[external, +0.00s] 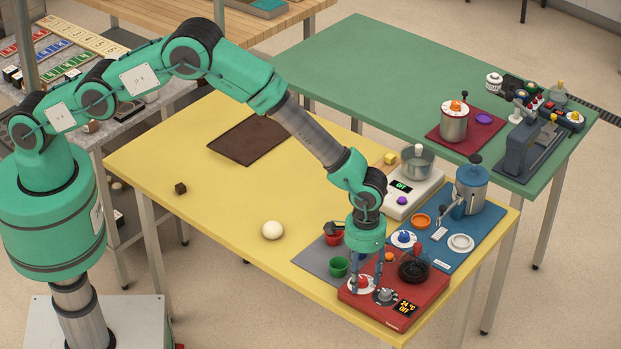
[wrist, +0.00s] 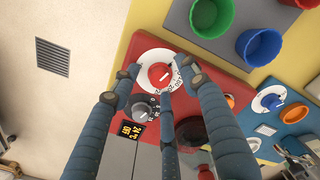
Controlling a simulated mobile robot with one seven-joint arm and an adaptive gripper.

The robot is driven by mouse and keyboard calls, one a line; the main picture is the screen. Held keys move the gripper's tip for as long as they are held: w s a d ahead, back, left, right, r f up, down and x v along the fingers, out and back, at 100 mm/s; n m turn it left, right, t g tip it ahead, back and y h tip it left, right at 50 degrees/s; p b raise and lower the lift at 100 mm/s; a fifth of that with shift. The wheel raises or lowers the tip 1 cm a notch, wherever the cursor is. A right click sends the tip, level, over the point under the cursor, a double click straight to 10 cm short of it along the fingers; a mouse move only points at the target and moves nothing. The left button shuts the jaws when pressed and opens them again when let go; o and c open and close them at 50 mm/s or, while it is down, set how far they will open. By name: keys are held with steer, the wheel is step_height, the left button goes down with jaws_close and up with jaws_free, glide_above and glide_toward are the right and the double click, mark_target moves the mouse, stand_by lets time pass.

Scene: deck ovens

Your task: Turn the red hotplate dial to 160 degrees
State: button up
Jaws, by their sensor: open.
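The red hotplate (external: 373,312) sits at the front right corner of the yellow table. Its red dial (external: 361,284) has a white pointer line on a white ring with numbers; in the wrist view the dial (wrist: 160,75) lies between my fingertips. My gripper (external: 366,289) points down over the dial, its fingers open around it; in the wrist view the open gripper (wrist: 157,84) has a finger on either side and one below. I cannot tell whether they touch it. The display (external: 404,308) appears to read 24 °C and OFF.
A green cup (external: 339,266) and red cup (external: 332,239) are behind. A blue station (external: 433,257) stands at the right.

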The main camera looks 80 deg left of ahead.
steer(key=shift+c, duration=0.3)
jaws_close()
steer(key=shift+m, duration=0.4)
steer(key=m+b, duration=0.1)
steer(key=m, duration=0.1)
steer(key=shift+m, duration=0.3)
steer(key=shift+m+b, duration=0.6)
steer(key=shift+m, duration=1.3)
